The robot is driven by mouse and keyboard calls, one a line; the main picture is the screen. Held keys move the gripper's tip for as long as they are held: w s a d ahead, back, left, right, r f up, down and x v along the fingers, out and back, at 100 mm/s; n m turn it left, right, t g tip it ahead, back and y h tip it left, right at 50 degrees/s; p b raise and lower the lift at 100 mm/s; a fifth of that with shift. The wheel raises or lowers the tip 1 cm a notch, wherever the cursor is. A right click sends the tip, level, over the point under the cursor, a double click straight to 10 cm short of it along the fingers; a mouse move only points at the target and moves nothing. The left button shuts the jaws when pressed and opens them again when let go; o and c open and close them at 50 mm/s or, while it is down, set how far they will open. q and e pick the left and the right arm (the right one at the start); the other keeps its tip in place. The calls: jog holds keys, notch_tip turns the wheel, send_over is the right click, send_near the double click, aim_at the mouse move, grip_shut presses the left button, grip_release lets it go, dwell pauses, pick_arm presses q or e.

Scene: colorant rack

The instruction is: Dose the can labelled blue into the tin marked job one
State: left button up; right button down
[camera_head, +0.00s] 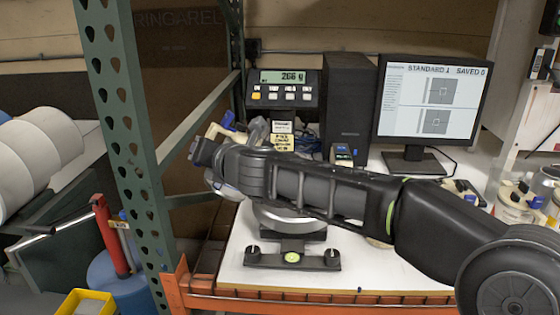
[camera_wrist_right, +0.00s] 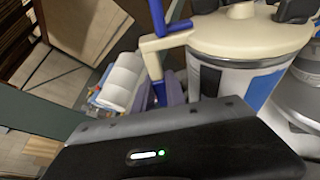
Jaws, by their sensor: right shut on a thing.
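My right gripper (camera_head: 207,163) reaches in from the right over the scale and is shut on a can. In the right wrist view the can (camera_wrist_right: 224,80) is white with a blue and dark label patch, a cream lid and a cream-and-blue side lever. My black fingers (camera_wrist_right: 250,8) are at its lid. In the head view my arm mostly hides the can. A shiny metal container (camera_wrist_right: 302,92) stands close beside the can in the wrist view; its marking cannot be read. The scale pan (camera_head: 280,219) is partly covered by my arm. My left gripper is out of view.
The scale display (camera_head: 284,89) appears to read 266 g. A monitor (camera_head: 430,105) and dark computer tower (camera_head: 347,105) stand behind. Green rack posts (camera_head: 128,130) rise at left. More lidded cans (camera_head: 520,200) stand at right. Some white bench top is clear in front.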

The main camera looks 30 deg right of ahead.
jog(key=shift+s+d+r+m+p, duration=0.1)
jog(key=shift+d+r+m+p, duration=0.4)
jog(key=shift+r, duration=0.5)
dwell(0.8)
jog(key=a+f+n+b, duration=0.3)
jog(key=a+f, duration=0.1)
jog(key=f, duration=0.1)
jog(key=shift+w+f+h+b, duration=0.3)
jog(key=shift+f+h+b, duration=0.05)
jog(key=shift+h+b, duration=0.05)
notch_tip(320, 180, down, 6)
jog(key=a+n+h+b, duration=0.1)
jog(key=a+n+b, duration=0.1)
jog(key=n+b, duration=0.1)
jog(key=shift+w+a+g+h, duration=0.2)
jog(key=shift+a+g+h, duration=0.1)
jog(key=shift+g, duration=0.1)
jog(key=shift+d, duration=0.1)
